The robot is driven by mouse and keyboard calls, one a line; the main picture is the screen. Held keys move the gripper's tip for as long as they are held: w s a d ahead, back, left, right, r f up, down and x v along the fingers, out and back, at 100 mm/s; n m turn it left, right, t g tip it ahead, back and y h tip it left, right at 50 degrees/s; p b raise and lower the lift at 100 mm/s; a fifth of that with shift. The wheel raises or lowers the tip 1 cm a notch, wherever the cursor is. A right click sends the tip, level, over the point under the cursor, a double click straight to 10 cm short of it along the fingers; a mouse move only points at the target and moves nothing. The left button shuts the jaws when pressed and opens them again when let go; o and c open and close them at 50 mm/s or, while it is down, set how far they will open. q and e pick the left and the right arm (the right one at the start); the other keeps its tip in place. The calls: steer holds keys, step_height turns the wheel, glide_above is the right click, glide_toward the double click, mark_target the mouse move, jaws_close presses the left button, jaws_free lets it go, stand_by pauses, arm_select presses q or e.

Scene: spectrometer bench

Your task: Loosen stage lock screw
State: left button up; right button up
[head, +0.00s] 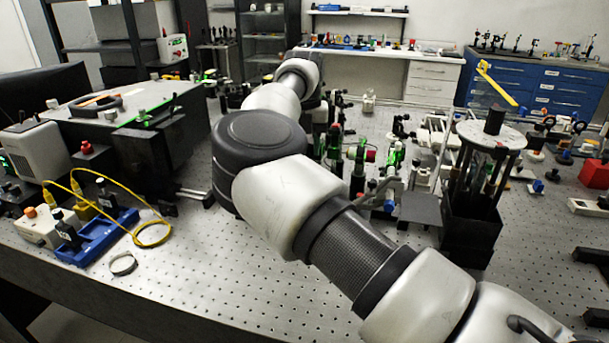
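My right arm comes in from the lower right and reaches across the bench to its far middle. Its far links bend down behind the big dark joint, and I cannot make out the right gripper there. My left gripper is not in view. Small optical mounts and stages with green and red parts (359,157) stand just right of the arm, partly hidden by it. I cannot pick out the stage lock screw among them.
A dark tower with a round perforated top (491,134) stands right of the arm. A grey instrument box (135,95), a blue tray (97,238) and a looped yellow fibre (152,235) are at left.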

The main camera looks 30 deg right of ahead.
step_height(320, 180, down, 7)
steer(key=shift+f+p, duration=0.15)
steer(key=shift+p, duration=0.2)
jaws_close()
